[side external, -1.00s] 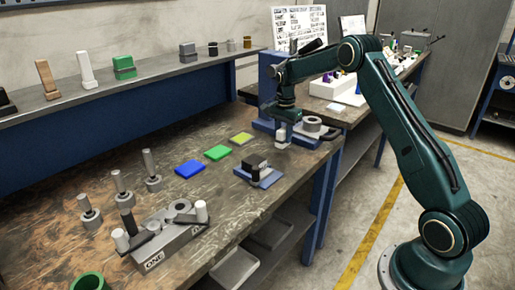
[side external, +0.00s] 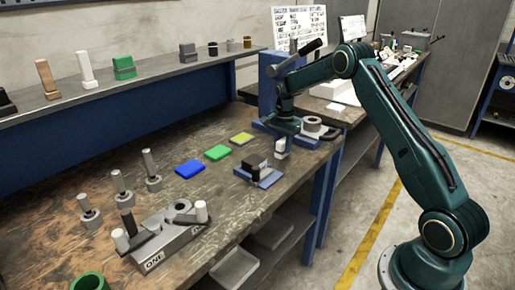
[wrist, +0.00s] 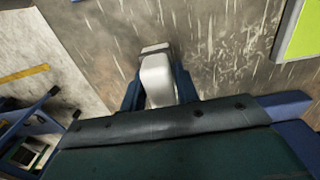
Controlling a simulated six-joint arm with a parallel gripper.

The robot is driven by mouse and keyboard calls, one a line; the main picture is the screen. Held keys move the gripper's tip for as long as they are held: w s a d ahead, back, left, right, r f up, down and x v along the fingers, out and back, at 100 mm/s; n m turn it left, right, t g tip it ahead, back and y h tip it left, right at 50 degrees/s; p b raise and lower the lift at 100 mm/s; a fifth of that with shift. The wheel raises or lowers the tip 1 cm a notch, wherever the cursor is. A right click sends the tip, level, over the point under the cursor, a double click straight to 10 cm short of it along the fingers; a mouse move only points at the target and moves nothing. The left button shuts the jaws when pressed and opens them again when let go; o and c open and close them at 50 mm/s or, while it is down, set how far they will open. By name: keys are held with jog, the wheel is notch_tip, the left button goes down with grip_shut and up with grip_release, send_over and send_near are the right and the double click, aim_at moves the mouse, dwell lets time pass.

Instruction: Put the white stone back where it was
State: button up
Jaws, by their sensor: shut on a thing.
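My gripper (side external: 283,136) is shut on the white stone (side external: 281,148), low over the right end of the workbench. The stone is a pale block pointing down from the jaws. In the wrist view the white stone (wrist: 157,78) sits between the two dark blue fingers (wrist: 157,92), with a grey end beyond them. I cannot tell whether its lower end touches the bench. A blue-based holder with a dark block (side external: 264,177) stands just in front and to the left of the stone.
Blue (side external: 189,169), green (side external: 217,152) and yellow (side external: 241,139) pads lie to the left. A grey ring (side external: 312,124) on a blue base is close behind my gripper. A shelf (side external: 150,83) holds several upright blocks. A grey fixture (side external: 165,240) stands at the front.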

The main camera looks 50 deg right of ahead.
aim_at(283, 139)
jog(key=shift+f, duration=0.1)
jog(key=o, duration=0.9)
jog(key=shift+o, duration=0.2)
notch_tip(283, 139, up, 12)
jog(key=shift+r, duration=0.2)
dwell(0.3)
